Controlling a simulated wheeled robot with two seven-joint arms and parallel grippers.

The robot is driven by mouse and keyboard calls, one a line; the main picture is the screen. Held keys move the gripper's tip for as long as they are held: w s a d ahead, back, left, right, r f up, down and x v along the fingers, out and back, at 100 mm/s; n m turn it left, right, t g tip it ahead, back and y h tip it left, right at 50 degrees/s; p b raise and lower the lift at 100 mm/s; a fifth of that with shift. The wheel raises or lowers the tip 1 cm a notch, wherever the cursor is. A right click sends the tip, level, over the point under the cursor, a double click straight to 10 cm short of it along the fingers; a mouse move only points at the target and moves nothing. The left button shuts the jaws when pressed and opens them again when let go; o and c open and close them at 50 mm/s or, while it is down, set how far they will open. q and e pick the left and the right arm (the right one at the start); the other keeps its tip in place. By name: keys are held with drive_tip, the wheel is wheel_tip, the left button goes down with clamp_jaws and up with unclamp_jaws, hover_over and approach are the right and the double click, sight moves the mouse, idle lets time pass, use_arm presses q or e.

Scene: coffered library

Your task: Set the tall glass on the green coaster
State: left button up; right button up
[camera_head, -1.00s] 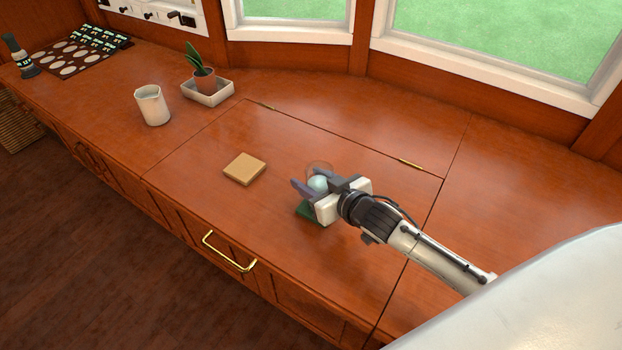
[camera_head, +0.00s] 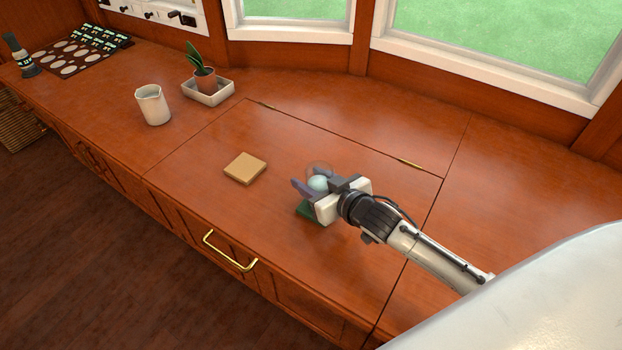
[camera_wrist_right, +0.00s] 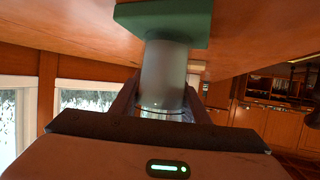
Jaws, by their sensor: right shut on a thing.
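The tall glass (camera_head: 319,171) is clear and stands upright between the fingers of my right gripper (camera_head: 316,186), which is shut on it. The green coaster (camera_head: 307,213) lies on the wooden counter under the gripper, mostly hidden by it in the head view. In the right wrist view, which looks upside down, the glass (camera_wrist_right: 165,72) has its base against or very close over the green coaster (camera_wrist_right: 133,22); I cannot tell whether they touch. The fingers (camera_wrist_right: 160,102) lie on either side of the glass. My left gripper is not in view.
A tan square coaster (camera_head: 245,168) lies to the left. Farther left are a white pitcher (camera_head: 153,104) and a potted plant (camera_head: 203,80) in a white tray (camera_head: 209,94). A dark board with white discs (camera_head: 70,58) lies at the far left. The counter right of the arm is clear.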

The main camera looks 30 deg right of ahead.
drive_tip(key=o, duration=1.3)
drive_tip(key=shift+f, duration=0.2)
drive_tip(key=shift+c, duration=0.2)
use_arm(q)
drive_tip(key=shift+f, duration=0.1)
use_arm(e)
drive_tip(key=shift+r, duration=0.1)
